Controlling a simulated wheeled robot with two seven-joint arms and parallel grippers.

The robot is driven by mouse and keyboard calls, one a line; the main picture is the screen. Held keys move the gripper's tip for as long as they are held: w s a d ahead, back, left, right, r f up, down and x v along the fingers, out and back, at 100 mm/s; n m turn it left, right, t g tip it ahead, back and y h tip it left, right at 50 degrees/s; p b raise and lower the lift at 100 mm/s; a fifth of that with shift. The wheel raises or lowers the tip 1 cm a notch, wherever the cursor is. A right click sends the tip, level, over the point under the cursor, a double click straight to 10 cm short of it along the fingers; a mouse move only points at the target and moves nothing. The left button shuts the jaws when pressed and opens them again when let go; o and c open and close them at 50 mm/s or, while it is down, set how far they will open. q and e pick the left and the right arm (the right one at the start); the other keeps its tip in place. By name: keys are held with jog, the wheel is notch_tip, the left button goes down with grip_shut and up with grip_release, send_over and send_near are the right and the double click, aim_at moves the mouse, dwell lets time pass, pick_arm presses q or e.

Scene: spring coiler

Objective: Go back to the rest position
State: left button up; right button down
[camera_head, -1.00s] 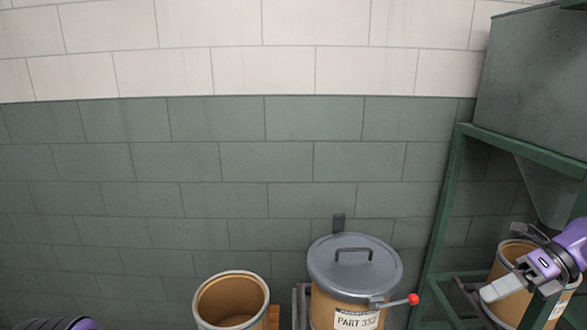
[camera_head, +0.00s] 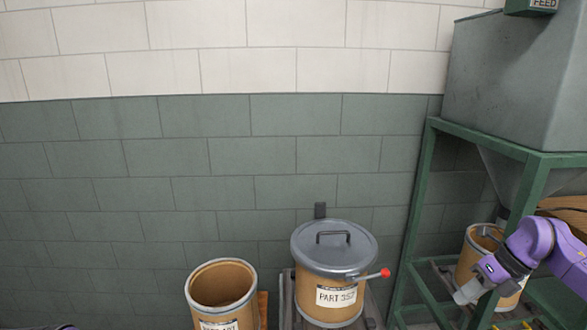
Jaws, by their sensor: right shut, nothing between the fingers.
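My right gripper (camera_head: 468,292) is at the lower right on its purple arm, shut and empty. In the picture it lies over the front of an open brown drum (camera_head: 467,262) that stands under the hopper frame. I cannot tell whether it touches that drum. My left gripper is not in view; only a dark sliver of my left arm shows at the bottom left edge.
A green frame (camera_head: 418,200) carries a grey hopper (camera_head: 500,80) at right. A tiled wall (camera_head: 200,150) is behind.

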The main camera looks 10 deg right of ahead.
jog(key=w+a+f+n+h, duration=0.2)
jog(key=a+f+n+h, duration=0.15)
jog(key=f+h, duration=0.2)
jog(key=w+a+f+n+h, duration=0.1)
jog(key=a+f+n+h, duration=0.1)
jog(key=f+n+h, duration=0.4)
jog(key=s+a+f+n+t+y, duration=0.1)
jog(key=s+a+f+n+t, duration=0.15)
jog(key=a+f, duration=0.2)
jog(key=s+a+f+n+t, duration=0.1)
jog(key=s+a+f+n, duration=0.2)
jog(key=a+f+n, duration=0.15)
jog(key=s+a+f+n+g+y, duration=0.1)
jog(key=s+f+n, duration=0.4)
jog(key=s, duration=0.6)
jog(key=s+a+f+n+g+y, duration=0.1)
jog(key=s+f+n+g, duration=0.1)
jog(key=s+f+n, duration=0.4)
jog(key=s+n, duration=0.1)
jog(key=s, duration=0.4)
jog(key=shift+s+f, duration=0.25)
jog(key=shift+f, duration=0.05)
